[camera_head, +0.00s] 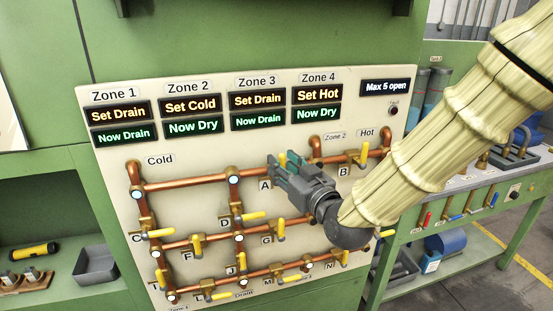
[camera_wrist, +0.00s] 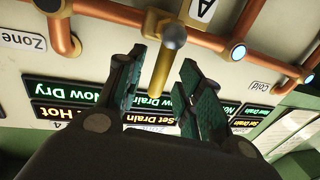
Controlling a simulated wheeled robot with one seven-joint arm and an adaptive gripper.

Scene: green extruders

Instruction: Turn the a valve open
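Valve A's yellow handle (camera_head: 282,159) stands upright, across the horizontal copper pipe, at the upper middle of the panel (camera_head: 205,213). In the wrist view the handle (camera_wrist: 160,78) runs from a round knob on the brass valve body, near the upside-down A label (camera_wrist: 204,9). My gripper (camera_head: 277,169) is at valve A and hides most of its body in the head view. In the wrist view my gripper (camera_wrist: 162,72) is open, with a dark finger on each side of the handle. There are visible gaps, so the fingers do not appear clamped on it.
Valve B (camera_head: 362,157) is right of my gripper; valve D (camera_head: 248,217) and valve G (camera_head: 280,230) are below. Zone signs (camera_head: 257,99) line the top; one reads "Max 5 open" (camera_head: 385,87). A workbench (camera_head: 470,190) stands right, a green shelf (camera_head: 45,225) left.

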